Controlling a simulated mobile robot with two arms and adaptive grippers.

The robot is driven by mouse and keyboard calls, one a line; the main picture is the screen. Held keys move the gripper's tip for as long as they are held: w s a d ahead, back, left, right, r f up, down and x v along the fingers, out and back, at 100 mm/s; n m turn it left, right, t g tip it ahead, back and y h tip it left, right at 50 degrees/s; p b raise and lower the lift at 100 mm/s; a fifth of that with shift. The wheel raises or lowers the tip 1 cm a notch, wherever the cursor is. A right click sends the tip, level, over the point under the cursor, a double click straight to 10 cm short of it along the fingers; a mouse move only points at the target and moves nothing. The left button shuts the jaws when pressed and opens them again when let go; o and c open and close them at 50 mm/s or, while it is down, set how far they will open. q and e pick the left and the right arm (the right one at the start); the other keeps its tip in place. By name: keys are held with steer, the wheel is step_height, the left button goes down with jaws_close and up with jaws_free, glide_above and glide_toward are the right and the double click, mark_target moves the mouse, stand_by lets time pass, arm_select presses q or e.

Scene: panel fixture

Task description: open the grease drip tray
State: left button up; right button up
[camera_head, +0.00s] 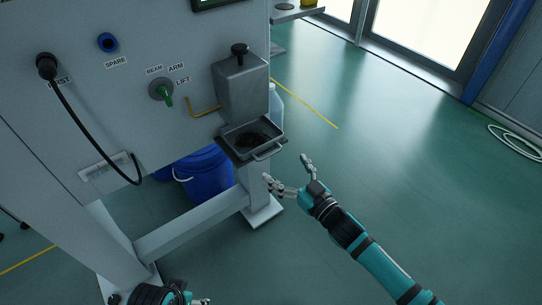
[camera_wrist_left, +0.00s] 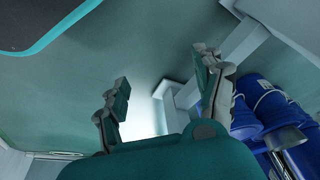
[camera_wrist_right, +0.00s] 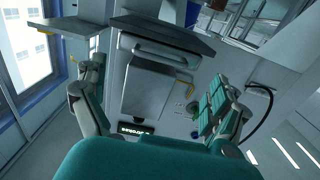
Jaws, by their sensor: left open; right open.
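The grease drip tray (camera_head: 253,139) is a dark, shallow metal tray with a pale bar handle (camera_head: 268,152) at its front. It sits below a grey metal box (camera_head: 243,88) with a black knob, on the panel's right side. My right gripper (camera_head: 288,172) is open and empty, below and right of the handle and apart from it. In the right wrist view the handle (camera_wrist_right: 160,52) shows beyond and between the open fingers. My left gripper is mostly cut off at the bottom of the head view; in the left wrist view (camera_wrist_left: 165,95) its fingers are spread and empty.
A green-handled switch (camera_head: 164,93), a yellow bent rod (camera_head: 204,108) and a plug with a black cable (camera_head: 47,66) are on the panel (camera_head: 120,110). A blue bucket (camera_head: 203,175) stands under it. A frame leg (camera_head: 263,212) stands below the tray.

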arm_select(q)
steer(key=shift+b+v, duration=0.55)
steer(key=shift+v, duration=2)
arm_select(e)
steer(key=shift+x, duration=3.65)
arm_select(q)
steer(key=shift+w, duration=0.15)
arm_select(e)
steer(key=c, duration=1.6)
steer(key=shift+o, duration=0.2)
steer(key=shift+s+d, duration=0.1)
steer(key=shift+s, duration=0.05)
steer(key=p+v, duration=0.3)
steer(key=v, duration=0.1)
arm_select(q)
step_height(320, 180, down, 18)
steer(key=s+p, duration=0.1)
steer(key=p, duration=0.1)
steer(key=shift+g, duration=0.4)
arm_select(e)
glide_toward(271, 154)
steer(key=shift+w+f, duration=0.25)
arm_select(q)
steer(key=shift+s+r, duration=0.1)
steer(key=shift+r, duration=0.05)
